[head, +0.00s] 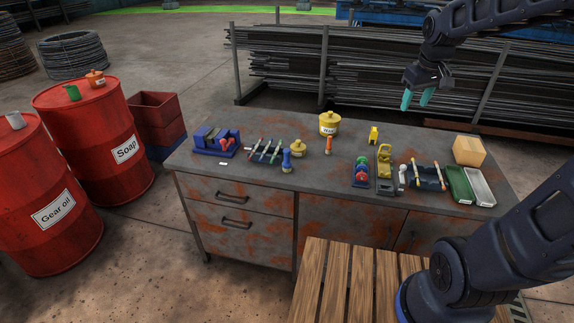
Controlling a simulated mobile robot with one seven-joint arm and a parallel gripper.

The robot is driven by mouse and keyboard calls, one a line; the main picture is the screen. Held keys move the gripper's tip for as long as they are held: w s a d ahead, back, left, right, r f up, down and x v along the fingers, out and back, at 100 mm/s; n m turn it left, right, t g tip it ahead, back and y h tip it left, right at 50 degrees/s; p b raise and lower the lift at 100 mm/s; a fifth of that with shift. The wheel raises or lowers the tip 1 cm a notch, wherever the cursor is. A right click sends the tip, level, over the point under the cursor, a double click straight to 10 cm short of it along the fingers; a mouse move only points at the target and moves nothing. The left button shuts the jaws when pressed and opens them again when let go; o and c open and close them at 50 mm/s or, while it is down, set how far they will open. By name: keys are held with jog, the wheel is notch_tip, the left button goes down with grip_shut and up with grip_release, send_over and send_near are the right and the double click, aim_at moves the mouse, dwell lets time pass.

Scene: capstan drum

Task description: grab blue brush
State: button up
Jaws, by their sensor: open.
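What looks like the blue brush (287,161) stands upright on the metal workbench (330,185), near its front edge and left of the middle. It is small in the head view, so its bristles are hard to make out. My gripper (417,98), with teal fingertips, is open and empty. It hangs above the back right part of the bench, well to the right of the brush and apart from it.
A yellow pot (297,147) stands close behind the brush, and a rack of tools (266,150) lies left of it. An orange item (328,146) and a larger yellow canister (329,123) stand to the right. A cardboard box (469,151) sits at the right end.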

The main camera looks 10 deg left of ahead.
jog(key=w+a+f+n, duration=0.3)
jog(key=w+a, duration=0.3)
jog(key=a, duration=0.3)
jog(key=n+g, duration=0.3)
jog(key=n, duration=0.6)
send_near(287, 150)
jog(key=shift+d+f, duration=0.35)
jog(key=shift+d, duration=0.05)
jog(key=shift+a+f, duration=0.35)
jog(key=shift+f, duration=0.15)
notch_tip(287, 150, down, 5)
jog(key=shift+f, duration=0.15)
jog(key=shift+a+f, duration=0.2)
jog(key=shift+f, duration=2.35)
grip_shut()
jog(key=shift+r, duration=0.1)
